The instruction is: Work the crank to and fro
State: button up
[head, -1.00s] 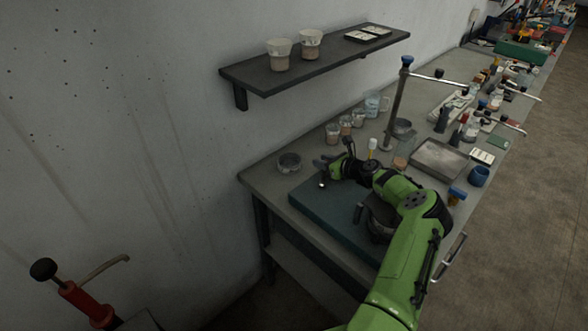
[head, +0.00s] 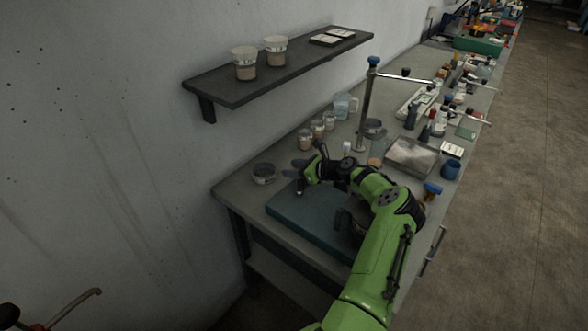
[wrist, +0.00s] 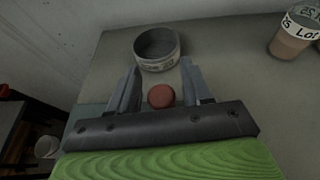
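My gripper (head: 300,168) is over the back left part of a teal slab (head: 297,212) on the bench, its fingers pointing left. In the wrist view my gripper (wrist: 159,90) is open, with a finger on each side of a round reddish knob (wrist: 161,96). Gaps show between the knob and both fingers, so it is not clamped. The knob looks like the top of the crank's handle, but I cannot confirm this. In the head view a small post (head: 300,187) stands under the gripper.
A grey labelled dish (head: 264,173) sits just beyond the fingers, also in the wrist view (wrist: 157,62). Several cups (head: 317,128), a clamp stand (head: 365,105) and a tray (head: 412,156) stand farther along the bench. A wall shelf (head: 225,88) hangs above.

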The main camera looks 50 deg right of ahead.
jog(key=p+v, duration=0.6)
jog(key=v, duration=0.5)
jog(key=shift+s+r+p, duration=0.2)
jog(key=shift+r+p, duration=0.1)
jog(key=shift+s+d, duration=0.1)
jog(key=shift+s, duration=0.2)
jog(key=shift+f, duration=0.1)
jog(key=shift+c, duration=0.2)
